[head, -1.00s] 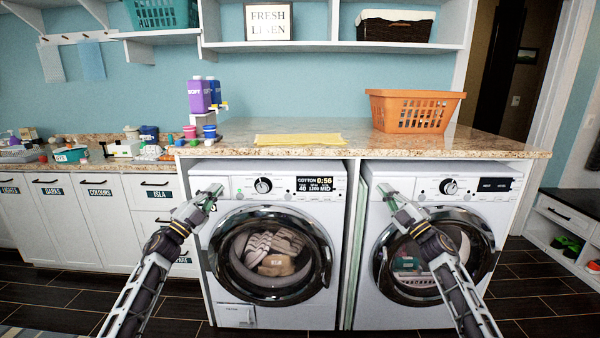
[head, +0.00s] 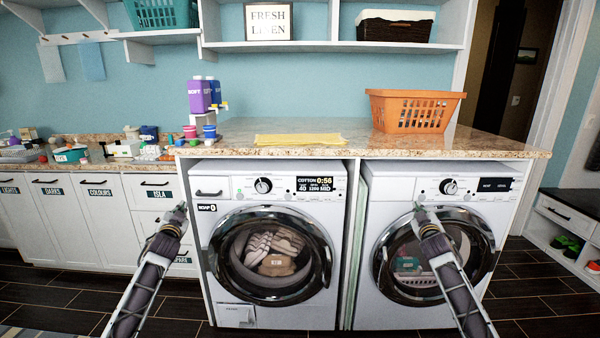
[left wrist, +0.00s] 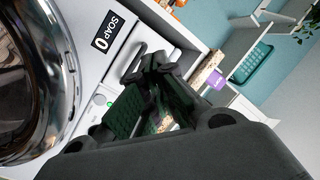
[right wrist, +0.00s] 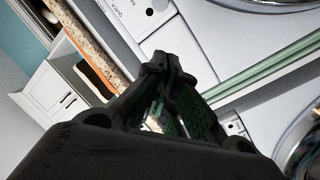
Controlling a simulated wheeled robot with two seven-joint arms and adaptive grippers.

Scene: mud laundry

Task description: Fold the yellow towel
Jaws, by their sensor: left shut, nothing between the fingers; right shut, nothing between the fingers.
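The yellow towel (head: 298,140) lies flat on the granite counter above the two machines, near its front edge. My left gripper (head: 181,208) is shut and empty, below counter height in front of the left washer's left side. It also shows shut in the left wrist view (left wrist: 158,62). My right gripper (head: 418,207) is shut and empty, in front of the right machine's upper part. It also shows in the right wrist view (right wrist: 158,62). Both grippers are apart from the towel, lower and to either side of it.
An orange basket (head: 412,112) stands on the counter (head: 480,143) right of the towel. Purple and blue bottles (head: 199,95) and small tubs stand left of it. The left washer (head: 222,190) and right machine (head: 505,205) sit below. The counter around the towel is clear.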

